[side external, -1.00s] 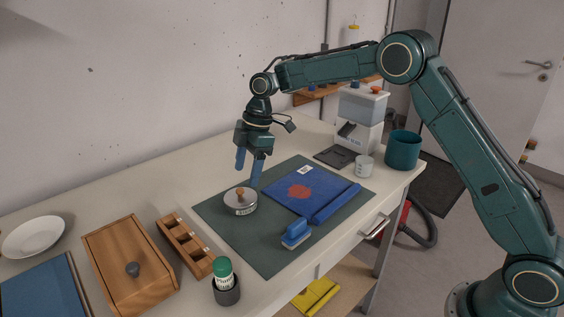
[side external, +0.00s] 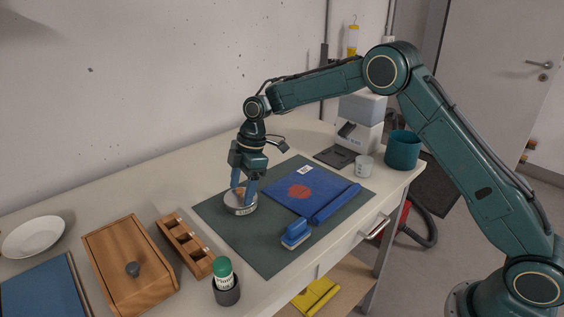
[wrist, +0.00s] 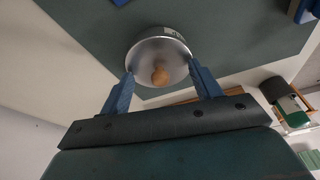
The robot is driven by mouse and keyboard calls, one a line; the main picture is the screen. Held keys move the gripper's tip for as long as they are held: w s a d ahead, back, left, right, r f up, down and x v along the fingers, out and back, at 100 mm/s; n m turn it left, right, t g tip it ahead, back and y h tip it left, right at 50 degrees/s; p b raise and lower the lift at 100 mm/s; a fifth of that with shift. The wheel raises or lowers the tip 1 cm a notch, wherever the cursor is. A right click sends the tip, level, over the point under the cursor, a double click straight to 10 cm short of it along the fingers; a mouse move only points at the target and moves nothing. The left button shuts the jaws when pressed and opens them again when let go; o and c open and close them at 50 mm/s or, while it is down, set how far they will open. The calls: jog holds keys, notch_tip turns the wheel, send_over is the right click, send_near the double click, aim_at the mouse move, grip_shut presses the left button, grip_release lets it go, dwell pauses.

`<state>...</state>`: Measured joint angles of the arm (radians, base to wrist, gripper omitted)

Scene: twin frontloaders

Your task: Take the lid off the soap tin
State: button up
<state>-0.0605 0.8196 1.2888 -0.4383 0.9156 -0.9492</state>
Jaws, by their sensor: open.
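The soap tin (side external: 242,210) is a round, pale metal tin with a label on its side, standing on the dark green mat (side external: 262,260). Its lid (wrist: 148,57) is silvery with a round wooden knob (wrist: 160,76) on top, and it is on the tin. My gripper (side external: 243,191) points down over the tin, with its blue fingers at lid height. In the wrist view my gripper (wrist: 164,80) is open, one finger on each side of the knob near the lid's edge. I cannot tell whether the fingers touch the lid.
A folded blue cloth (side external: 320,197) and a blue brush (side external: 296,234) lie to the right. A wooden tray (side external: 186,246), a wooden box (side external: 120,262) and a green-capped bottle (side external: 223,268) are to the left. A cup (side external: 364,166) stands at the back right.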

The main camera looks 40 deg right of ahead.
aim_at(242, 189)
grip_shut()
dwell(0.4)
notch_tip(242, 189, up, 10)
dwell(0.9)
dwell(0.4)
